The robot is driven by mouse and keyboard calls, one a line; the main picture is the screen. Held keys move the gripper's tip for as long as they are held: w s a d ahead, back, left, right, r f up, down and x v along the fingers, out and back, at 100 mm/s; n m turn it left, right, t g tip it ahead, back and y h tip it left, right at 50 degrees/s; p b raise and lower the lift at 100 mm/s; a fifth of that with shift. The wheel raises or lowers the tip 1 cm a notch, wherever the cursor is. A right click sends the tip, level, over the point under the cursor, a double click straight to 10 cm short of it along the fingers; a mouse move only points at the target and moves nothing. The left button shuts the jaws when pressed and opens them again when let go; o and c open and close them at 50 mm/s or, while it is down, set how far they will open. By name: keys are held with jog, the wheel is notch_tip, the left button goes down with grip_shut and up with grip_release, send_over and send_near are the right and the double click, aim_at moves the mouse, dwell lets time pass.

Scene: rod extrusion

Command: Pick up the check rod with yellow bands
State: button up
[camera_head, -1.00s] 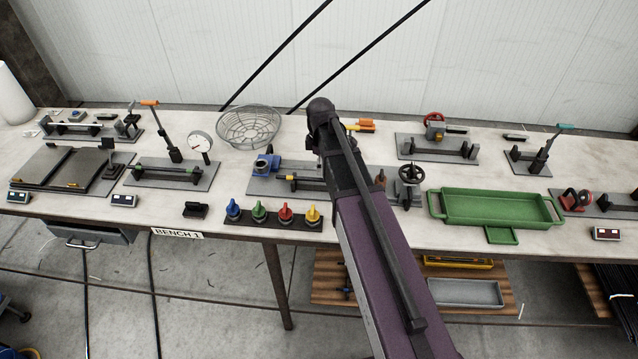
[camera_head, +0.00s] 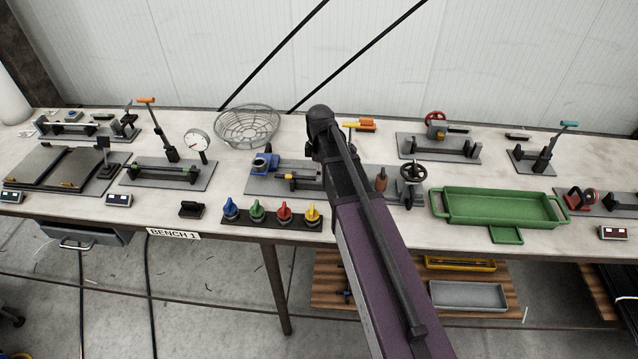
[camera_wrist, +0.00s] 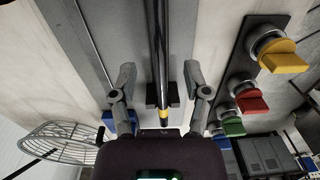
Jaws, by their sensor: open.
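The check rod (camera_wrist: 160,50) is a dark, slim rod with one yellow band showing near my gripper's base in the wrist view. In the head view its yellow band (camera_head: 291,176) shows on the grey fixture plate (camera_head: 262,185), beside a blue clamp (camera_head: 264,163). My arm hides the rest of the rod there. My gripper (camera_wrist: 160,74) is open, with one finger on each side of the rod in the wrist view and visible gaps between. I cannot tell how far above it the fingertips are. The head view does not show the fingers.
A row of blue, green, red and yellow knobs (camera_head: 271,217) stands in front of the fixture. A wire basket (camera_head: 247,126) is behind it. A handwheel device (camera_head: 413,172) and a green tray (camera_head: 500,208) stand to the right. Bare bench shows around the knobs.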

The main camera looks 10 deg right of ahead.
jog(key=shift+f+b, duration=0.65)
jog(key=shift+f, duration=0.3)
grip_shut()
